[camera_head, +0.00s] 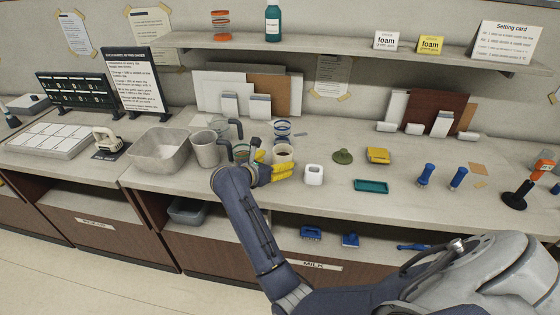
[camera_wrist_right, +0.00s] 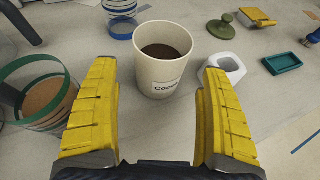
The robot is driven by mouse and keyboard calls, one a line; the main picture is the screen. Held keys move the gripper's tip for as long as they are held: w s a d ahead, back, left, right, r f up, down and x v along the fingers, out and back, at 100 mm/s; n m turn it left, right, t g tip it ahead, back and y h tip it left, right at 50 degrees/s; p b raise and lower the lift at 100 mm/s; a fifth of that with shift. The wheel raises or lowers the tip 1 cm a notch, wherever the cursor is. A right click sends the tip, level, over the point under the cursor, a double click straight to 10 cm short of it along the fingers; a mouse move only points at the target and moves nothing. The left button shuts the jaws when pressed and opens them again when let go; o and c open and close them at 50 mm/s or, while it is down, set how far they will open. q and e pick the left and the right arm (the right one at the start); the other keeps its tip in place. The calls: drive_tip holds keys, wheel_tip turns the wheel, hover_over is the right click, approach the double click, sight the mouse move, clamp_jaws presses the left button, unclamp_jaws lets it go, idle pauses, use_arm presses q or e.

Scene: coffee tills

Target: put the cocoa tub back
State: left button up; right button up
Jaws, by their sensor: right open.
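The cocoa tub (camera_wrist_right: 163,66) is a cream cup with dark brown powder inside and a label partly reading "Coco". It stands upright on the counter and also shows in the head view (camera_head: 283,155). My right gripper (camera_wrist_right: 160,115) is open, with yellow fingers to either side of the near side of the tub and a gap to it. In the head view the right gripper (camera_head: 270,168) is at the tub's near left, hiding part of it. My left gripper is not in view.
A green-rimmed glass jar (camera_wrist_right: 45,95) stands left of the right gripper, close to its left finger. A blue-ringed jar (camera_wrist_right: 121,18) is behind the tub. A white holder (camera_wrist_right: 224,66) is right of it. A shelf (camera_head: 340,49) runs above the counter.

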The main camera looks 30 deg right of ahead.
drive_tip(key=shift+v, duration=1.15)
